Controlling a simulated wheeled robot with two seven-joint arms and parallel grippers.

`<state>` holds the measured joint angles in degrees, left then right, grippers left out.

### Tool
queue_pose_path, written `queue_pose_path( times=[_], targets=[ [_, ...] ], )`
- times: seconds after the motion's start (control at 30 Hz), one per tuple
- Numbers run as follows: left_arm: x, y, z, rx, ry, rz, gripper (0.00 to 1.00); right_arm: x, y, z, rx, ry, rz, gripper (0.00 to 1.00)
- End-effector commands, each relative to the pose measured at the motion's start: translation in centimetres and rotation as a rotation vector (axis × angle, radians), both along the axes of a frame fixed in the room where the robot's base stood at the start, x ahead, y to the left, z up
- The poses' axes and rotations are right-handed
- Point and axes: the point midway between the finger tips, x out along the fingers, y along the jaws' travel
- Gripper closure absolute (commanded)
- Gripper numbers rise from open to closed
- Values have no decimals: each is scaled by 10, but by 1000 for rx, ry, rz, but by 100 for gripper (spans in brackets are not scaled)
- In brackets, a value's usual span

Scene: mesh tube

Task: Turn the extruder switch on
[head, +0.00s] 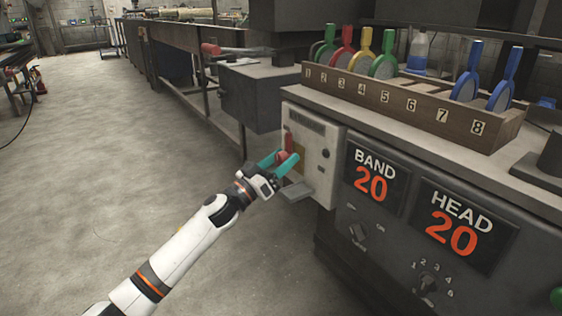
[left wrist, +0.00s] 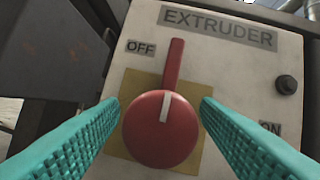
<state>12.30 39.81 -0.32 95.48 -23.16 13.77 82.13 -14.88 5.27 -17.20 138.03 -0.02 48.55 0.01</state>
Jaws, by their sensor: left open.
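The extruder switch is a red round knob with a red lever (left wrist: 161,125) on a yellow plate, on the pale panel labelled EXTRUDER (left wrist: 225,70). In the left wrist view its lever points up, with the OFF label (left wrist: 141,47) to its upper left and the ON label (left wrist: 270,128) to its lower right. In the head view the red switch (head: 288,141) shows on the side of the pale box (head: 316,140), partly covered by my left gripper (head: 284,158). My left gripper is open, its teal fingers on either side of the knob. I cannot tell whether they touch it. My right gripper is not visible.
A black button (left wrist: 286,84) is right of the lever. A grey ledge (head: 296,191) juts out below the box. The dark cabinet carries BAND (head: 374,178) and HEAD (head: 463,224) displays; a wooden rack (head: 420,107) stands on top. Open floor (head: 100,180) lies to the left.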

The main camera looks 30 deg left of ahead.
Motion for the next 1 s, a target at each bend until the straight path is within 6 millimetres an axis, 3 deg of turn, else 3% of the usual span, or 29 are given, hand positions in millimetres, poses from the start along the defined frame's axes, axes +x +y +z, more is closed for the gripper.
queue_pose_path(
  times=[0.03, 0.3, 0.67, 1.0],
  targets=[
    [0, 0, 0, 0, 0, 0, 44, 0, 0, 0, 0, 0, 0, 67],
    [0, 0, 0, 0, 0, 0, 87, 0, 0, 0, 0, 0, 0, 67],
    [0, 1, 1, 57, -23, 1, 87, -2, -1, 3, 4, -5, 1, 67],
    [0, 1, 2, 293, -121, 0, 87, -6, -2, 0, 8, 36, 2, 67]
  ],
)
